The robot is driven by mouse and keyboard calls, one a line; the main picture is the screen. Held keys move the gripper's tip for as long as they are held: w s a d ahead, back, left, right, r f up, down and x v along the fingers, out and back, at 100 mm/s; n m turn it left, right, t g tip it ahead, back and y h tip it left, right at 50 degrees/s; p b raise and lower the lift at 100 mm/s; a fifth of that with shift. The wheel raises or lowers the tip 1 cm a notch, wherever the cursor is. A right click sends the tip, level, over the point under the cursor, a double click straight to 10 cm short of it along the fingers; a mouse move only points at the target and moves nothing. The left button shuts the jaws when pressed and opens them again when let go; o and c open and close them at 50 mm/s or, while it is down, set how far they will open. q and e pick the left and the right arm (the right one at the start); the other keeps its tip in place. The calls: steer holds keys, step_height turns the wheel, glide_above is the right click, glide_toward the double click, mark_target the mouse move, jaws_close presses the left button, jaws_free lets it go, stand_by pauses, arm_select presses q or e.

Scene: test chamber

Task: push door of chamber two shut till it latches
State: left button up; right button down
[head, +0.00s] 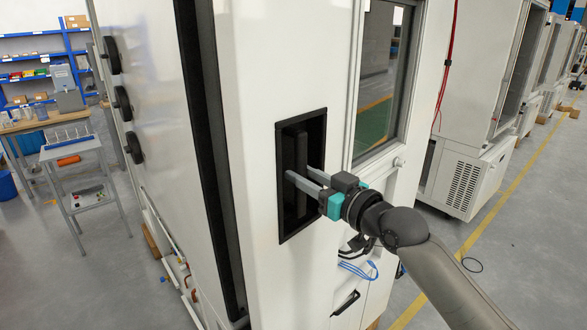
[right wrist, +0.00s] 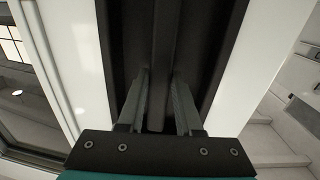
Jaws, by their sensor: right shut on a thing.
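The white chamber door (head: 262,60) with a window (head: 383,75) fills the middle of the head view. A dark strip (head: 208,150) runs down between its edge and the chamber's side wall (head: 150,70); I cannot tell whether the door is latched. In the door is a black recessed handle pocket (head: 283,222) with an upright handle bar (head: 295,140). My right gripper (head: 299,176) reaches into the pocket from the right, shut on the bar. The right wrist view shows the bar (right wrist: 162,50) between the two fingers (right wrist: 160,95). My left gripper is not in view.
At the left stand a small trolley (head: 75,149) with tubes and an orange item, and blue shelves (head: 40,58). More white chambers (head: 487,60) stand in a row at the right. The floor at the right, with a yellow line, is mostly clear.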

steer(key=shift+w+a+r, duration=0.15)
steer(key=shift+w+r, duration=0.05)
steer(key=shift+w+a+f, duration=0.1)
steer(key=shift+w+a, duration=0.1)
steer(key=shift+w, duration=0.05)
steer(key=c, duration=0.9)
jaws_free()
steer(key=shift+w+a, duration=0.1)
steer(key=shift+a, duration=0.05)
steer(key=o, duration=0.3)
steer(key=shift+s, duration=0.2)
steer(key=shift+w, duration=0.1)
steer(key=b+v, duration=0.3)
steer(key=v, duration=1.2)
